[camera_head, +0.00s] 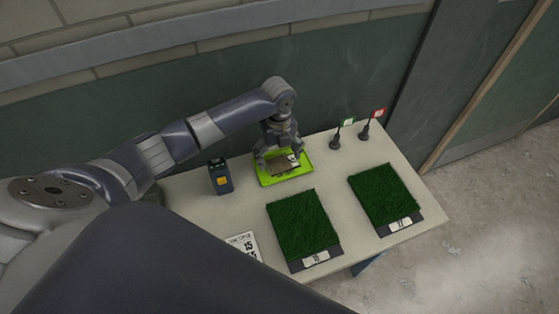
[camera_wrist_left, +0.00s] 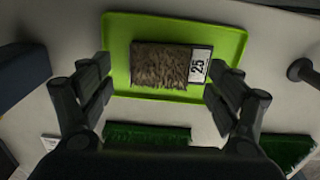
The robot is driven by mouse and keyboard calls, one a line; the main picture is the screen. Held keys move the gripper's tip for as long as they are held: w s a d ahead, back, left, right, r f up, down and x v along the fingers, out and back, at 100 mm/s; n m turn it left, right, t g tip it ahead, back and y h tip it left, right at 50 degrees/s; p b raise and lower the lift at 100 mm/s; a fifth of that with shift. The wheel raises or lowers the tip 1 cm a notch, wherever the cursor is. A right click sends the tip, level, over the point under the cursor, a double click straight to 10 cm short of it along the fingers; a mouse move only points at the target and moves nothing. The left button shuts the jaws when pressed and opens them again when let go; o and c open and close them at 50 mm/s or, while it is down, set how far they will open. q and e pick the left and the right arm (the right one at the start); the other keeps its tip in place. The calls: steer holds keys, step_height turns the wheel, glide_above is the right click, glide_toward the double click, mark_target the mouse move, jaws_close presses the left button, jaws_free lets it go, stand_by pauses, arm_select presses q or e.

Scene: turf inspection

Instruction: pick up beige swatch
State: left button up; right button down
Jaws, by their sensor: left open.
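The beige swatch (camera_wrist_left: 160,66) lies on a lime green tray (camera_wrist_left: 121,45) in the left wrist view. It has a dark edge and a white label reading 25 at its right end. In the head view the swatch (camera_head: 283,165) shows partly, below my left gripper (camera_head: 280,160), on the green tray (camera_head: 272,181). My left gripper (camera_wrist_left: 157,100) is open, with its fingers apart on either side of the swatch's near side in the wrist view. Nothing is between the fingertips that I can see gripped. My right gripper is not in view.
Two green turf samples (camera_head: 303,224) (camera_head: 386,195) lie on the table (camera_head: 235,210). A dark blue device (camera_head: 220,178) stands left of the tray. Small green (camera_head: 337,137) and red (camera_head: 369,128) flags stand behind on the right. A printed card (camera_head: 243,246) lies at the front.

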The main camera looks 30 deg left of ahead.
mark_target(283, 163)
arm_select(q)
steer(key=shift+f, duration=1.25)
steer(key=c, duration=0.8)
